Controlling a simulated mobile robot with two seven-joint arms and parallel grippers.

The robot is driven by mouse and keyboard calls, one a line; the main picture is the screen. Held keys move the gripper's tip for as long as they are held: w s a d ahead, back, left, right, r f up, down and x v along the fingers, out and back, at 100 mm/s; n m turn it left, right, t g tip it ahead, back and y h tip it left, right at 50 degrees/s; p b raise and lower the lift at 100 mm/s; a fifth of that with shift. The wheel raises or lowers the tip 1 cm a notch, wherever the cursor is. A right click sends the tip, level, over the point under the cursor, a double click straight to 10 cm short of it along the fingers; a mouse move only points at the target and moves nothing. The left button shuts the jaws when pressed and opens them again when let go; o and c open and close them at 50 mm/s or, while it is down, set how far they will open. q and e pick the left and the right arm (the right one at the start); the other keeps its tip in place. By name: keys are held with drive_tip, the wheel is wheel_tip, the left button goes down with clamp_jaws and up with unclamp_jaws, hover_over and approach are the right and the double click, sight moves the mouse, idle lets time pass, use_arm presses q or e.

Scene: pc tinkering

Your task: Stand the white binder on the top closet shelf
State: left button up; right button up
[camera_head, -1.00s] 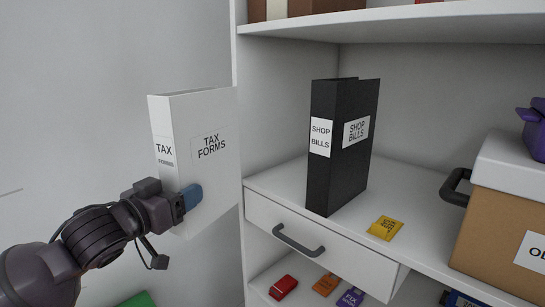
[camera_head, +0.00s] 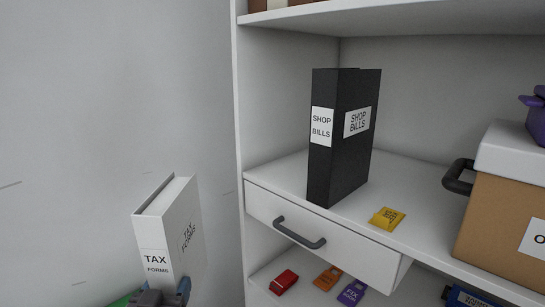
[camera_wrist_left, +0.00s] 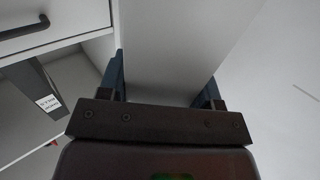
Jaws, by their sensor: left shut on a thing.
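The white binder (camera_head: 182,235), labelled TAX FORMS, is upright and slightly tilted, in the air left of the closet in the head view. My left gripper (camera_head: 163,294) is shut on its lower part at the bottom edge of the head view. In the left wrist view the white binder (camera_wrist_left: 178,45) sits between the two fingers of my left gripper (camera_wrist_left: 165,92). The top closet shelf (camera_head: 400,17) shows at the upper right, with only the lower edges of things on it in view. My right gripper is not in view.
A black SHOP BILLS binder (camera_head: 343,135) stands on the middle shelf (camera_head: 285,172) beside a yellow packet (camera_head: 387,219) and a cardboard box (camera_head: 505,225) with a white lid. A drawer (camera_head: 330,240) sits below. Small packets lie on the lower shelf.

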use_arm(q)
drive_tip(key=shift+y, duration=0.3)
drive_tip(key=shift+s+a+f, duration=0.1)
drive_tip(key=shift+s+f, duration=0.3)
drive_tip(key=shift+f, duration=0.25)
drive_tip(key=shift+s+a+f, duration=0.1)
drive_tip(key=shift+s+f, duration=0.3)
drive_tip(key=shift+f, duration=0.3)
drive_tip(key=shift+s+f, duration=0.4)
drive_tip(key=shift+f, duration=0.25)
